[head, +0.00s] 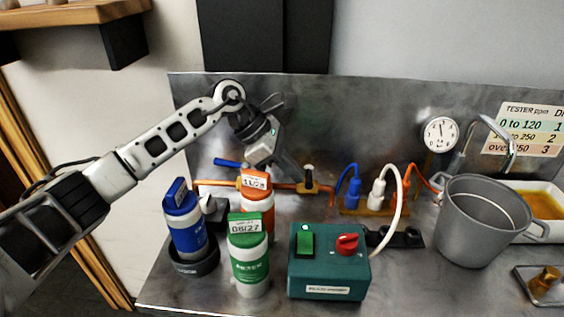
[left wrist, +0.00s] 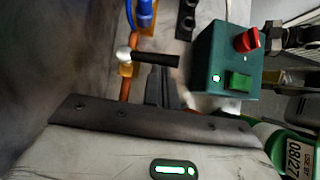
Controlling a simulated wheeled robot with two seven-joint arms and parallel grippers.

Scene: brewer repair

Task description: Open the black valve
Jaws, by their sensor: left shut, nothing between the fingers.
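The black valve (head: 308,184) sits on the copper pipe along the back of the steel bench, just right of my left gripper in the head view. In the left wrist view its black lever (left wrist: 156,60) points right from a pale hub, across the orange-brown pipe. My left gripper (head: 293,176) reaches down toward the pipe and is shut and empty. In the left wrist view the closed fingers (left wrist: 161,82) are just below the lever; whether they touch it I cannot tell. My right gripper is out of view.
A blue lever (head: 228,163) is left on the pipe. Blue (head: 186,222), orange (head: 258,205) and green (head: 248,258) bottles stand in front. A green switch box (head: 330,262), coloured plugs (head: 377,193) and a metal pot (head: 478,222) are to the right.

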